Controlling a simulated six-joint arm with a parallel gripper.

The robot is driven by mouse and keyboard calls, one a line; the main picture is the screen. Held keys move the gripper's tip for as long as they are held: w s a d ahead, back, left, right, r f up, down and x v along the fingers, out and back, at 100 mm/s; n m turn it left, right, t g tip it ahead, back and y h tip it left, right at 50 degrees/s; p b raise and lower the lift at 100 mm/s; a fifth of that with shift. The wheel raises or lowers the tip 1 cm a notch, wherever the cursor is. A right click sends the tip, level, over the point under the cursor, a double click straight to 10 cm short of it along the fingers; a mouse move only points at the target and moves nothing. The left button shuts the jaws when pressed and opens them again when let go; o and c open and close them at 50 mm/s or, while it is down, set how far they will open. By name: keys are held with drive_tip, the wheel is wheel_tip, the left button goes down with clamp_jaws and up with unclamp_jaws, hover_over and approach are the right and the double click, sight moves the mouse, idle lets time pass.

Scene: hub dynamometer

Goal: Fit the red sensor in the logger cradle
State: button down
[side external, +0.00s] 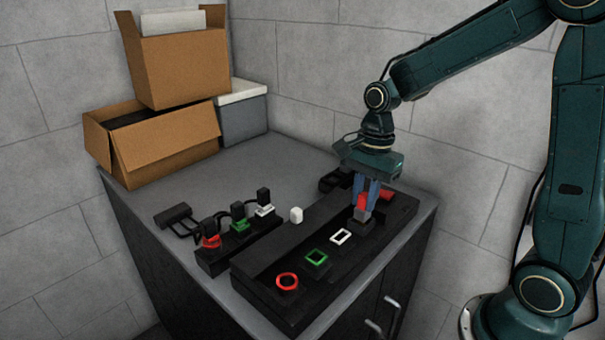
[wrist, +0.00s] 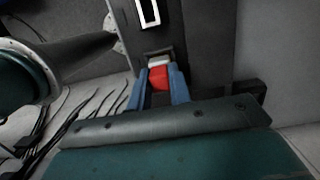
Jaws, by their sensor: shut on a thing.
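My gripper (side external: 366,200) has blue fingers pointing down over the far right part of a long black board (side external: 265,290). It is shut on the red sensor (side external: 361,201), a small red block with a grey lower part (side external: 361,215). In the wrist view the red sensor (wrist: 158,76) sits between the two blue fingers (wrist: 158,90), with a pale grey part just beyond it. The sensor's lower end is at or just above the board; I cannot tell whether it touches or is seated. No logger cradle can be clearly told apart, and the fingers hide part of that area.
The board bears a red ring (side external: 287,281), a green frame (side external: 316,257) and a white frame (side external: 341,237). A black strip (side external: 212,262) holds red, green and white cabled plugs. Cardboard boxes (side external: 170,145) stand at the back left.

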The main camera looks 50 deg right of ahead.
drive_tip(key=shift+f, duration=1.1)
drive_tip(key=shift+f, duration=0.2)
drive_tip(key=c, duration=1.3)
unclamp_jaws()
drive_tip(key=shift+r, duration=0.1)
wheel_tip(320, 180, up, 12)
drive_tip(key=d, duration=0.1)
drive_tip(key=shift+d, duration=0.25)
drive_tip(key=shift+r, duration=0.1)
